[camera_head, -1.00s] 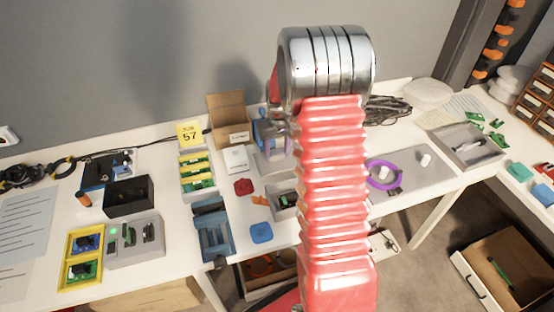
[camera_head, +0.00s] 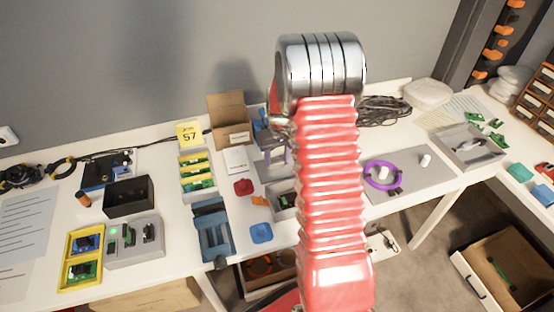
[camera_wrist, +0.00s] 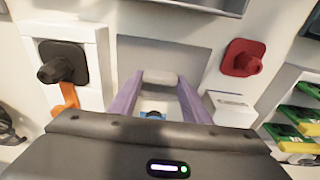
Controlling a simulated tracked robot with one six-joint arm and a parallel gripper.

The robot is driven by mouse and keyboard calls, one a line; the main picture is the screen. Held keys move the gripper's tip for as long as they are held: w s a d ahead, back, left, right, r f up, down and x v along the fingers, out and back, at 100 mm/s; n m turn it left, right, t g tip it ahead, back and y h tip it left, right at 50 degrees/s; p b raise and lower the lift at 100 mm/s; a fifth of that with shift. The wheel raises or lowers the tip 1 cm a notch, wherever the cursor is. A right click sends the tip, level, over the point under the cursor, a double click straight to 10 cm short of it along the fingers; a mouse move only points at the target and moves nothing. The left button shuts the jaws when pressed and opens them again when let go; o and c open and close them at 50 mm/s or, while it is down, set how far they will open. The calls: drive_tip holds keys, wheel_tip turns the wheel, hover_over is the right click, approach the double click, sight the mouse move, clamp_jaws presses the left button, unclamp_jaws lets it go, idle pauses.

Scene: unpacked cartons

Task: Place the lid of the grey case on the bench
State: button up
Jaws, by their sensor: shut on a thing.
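The grey lid (camera_wrist: 135,58) is a flat grey panel. It lies level behind the open-topped grey case (camera_head: 284,204), and it also shows in the head view (camera_head: 268,171). The case holds a green part, and its edge shows at the top of the wrist view (camera_wrist: 215,4). My gripper (camera_wrist: 160,80) has purple fingers, closed on a pale bar at the lid's middle, which looks like its handle. My arm hides the lid's right side in the head view. Whether the lid touches the white bench (camera_head: 325,226) or hovers just above it, I cannot tell.
A red knob (camera_wrist: 243,58) and a small white carton (camera_wrist: 230,108) stand close on one side. A black knob (camera_wrist: 62,62) and an orange clip (camera_wrist: 64,106) are on the other. An open cardboard box (camera_head: 229,115) stands behind. A blue-grey holder (camera_head: 212,230) is at the front.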

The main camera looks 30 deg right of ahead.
sight(278, 170)
drive_tip(key=o, duration=1.1)
drive_tip(key=r, duration=0.4)
drive_tip(key=s+r, duration=0.1)
drive_tip(key=r, duration=0.7)
drive_tip(key=shift+s+a, duration=0.2)
drive_tip(key=shift+s, duration=0.05)
drive_tip(key=shift+r, duration=0.1)
